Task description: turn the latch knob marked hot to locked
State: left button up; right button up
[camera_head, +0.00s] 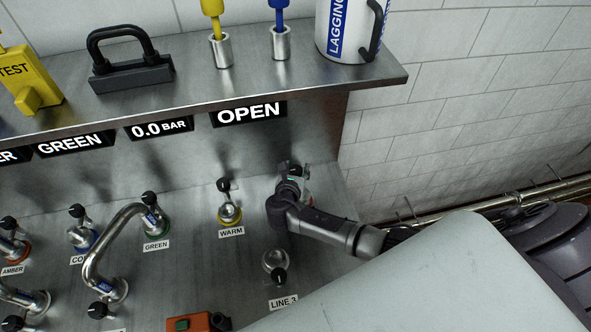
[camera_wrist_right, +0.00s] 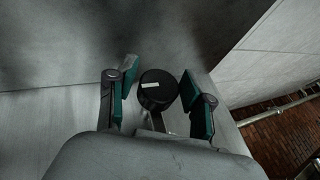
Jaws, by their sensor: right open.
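My right gripper (camera_head: 294,174) is at the panel, to the right of the knob labelled WARM (camera_head: 229,207). In the right wrist view its two green-padded fingers (camera_wrist_right: 160,88) stand apart on either side of a round black knob (camera_wrist_right: 157,91) with a white mark on its face. The right finger is very close to the knob; I cannot tell if it touches. In the head view my gripper mostly hides this knob and its label, so the word hot cannot be read. A sliver of red shows beside the gripper. My left gripper is not in view.
The LINE 3 knob (camera_head: 276,264) sits below my right gripper. A bent pipe handle (camera_head: 110,246) and more labelled knobs stand to the left. A shelf (camera_head: 352,82) overhangs the panel, carrying a mug (camera_head: 347,32). An OPEN sign (camera_head: 249,113) hangs below it.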

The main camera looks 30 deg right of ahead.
jog(key=v, duration=1.2)
dwell(0.3)
